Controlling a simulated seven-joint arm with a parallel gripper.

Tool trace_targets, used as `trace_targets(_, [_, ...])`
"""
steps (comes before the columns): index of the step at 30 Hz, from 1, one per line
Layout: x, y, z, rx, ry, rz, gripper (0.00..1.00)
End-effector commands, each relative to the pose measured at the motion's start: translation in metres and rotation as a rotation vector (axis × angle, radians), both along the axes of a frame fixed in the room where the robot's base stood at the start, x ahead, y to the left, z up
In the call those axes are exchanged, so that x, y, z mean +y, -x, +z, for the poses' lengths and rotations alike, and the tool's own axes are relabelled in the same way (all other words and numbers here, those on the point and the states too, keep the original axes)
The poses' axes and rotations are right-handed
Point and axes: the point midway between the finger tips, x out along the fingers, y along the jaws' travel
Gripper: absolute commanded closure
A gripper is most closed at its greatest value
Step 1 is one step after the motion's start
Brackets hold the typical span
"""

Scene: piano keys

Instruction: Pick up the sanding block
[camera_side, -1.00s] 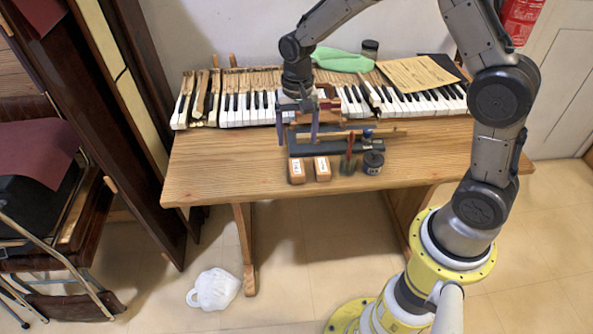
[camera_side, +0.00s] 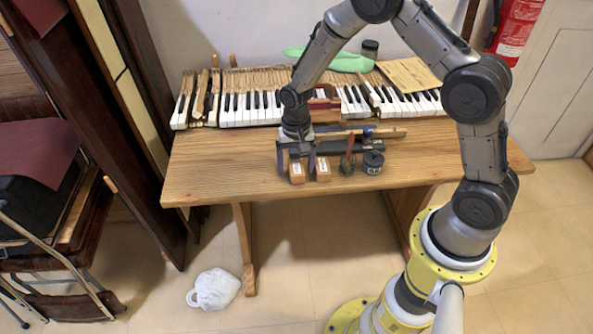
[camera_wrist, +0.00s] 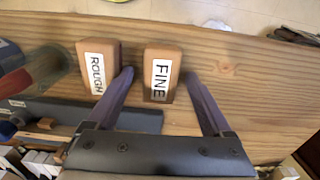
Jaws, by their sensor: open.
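Two brown sanding blocks stand near the table's front edge. The one labelled FINE (camera_wrist: 161,73) is between my fingertips in the wrist view; in the side view it is the left block (camera_side: 297,170). The one labelled ROUGH (camera_wrist: 98,68) lies just outside my other finger; in the side view it is the right block (camera_side: 323,169). My gripper (camera_wrist: 158,76) is open, with one finger on each side of the FINE block and a visible gap to it. In the side view my gripper (camera_side: 296,168) is low over the table; its height above the tabletop is unclear.
Piano keys (camera_side: 250,108) fill the table's back. The wooden table (camera_side: 220,170) is bare to the left.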

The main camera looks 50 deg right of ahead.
Motion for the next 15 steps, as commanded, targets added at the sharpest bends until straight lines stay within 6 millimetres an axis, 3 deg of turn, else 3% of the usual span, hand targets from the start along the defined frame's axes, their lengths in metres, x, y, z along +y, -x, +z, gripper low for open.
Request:
trace_targets(4, [0.0000, -0.0001, 0.0003, 0.000, 0.000, 0.000, 0.16])
trace_targets(15, [0.0001, -0.0001, 0.0006, 0.000, 0.000, 0.000, 0.82])
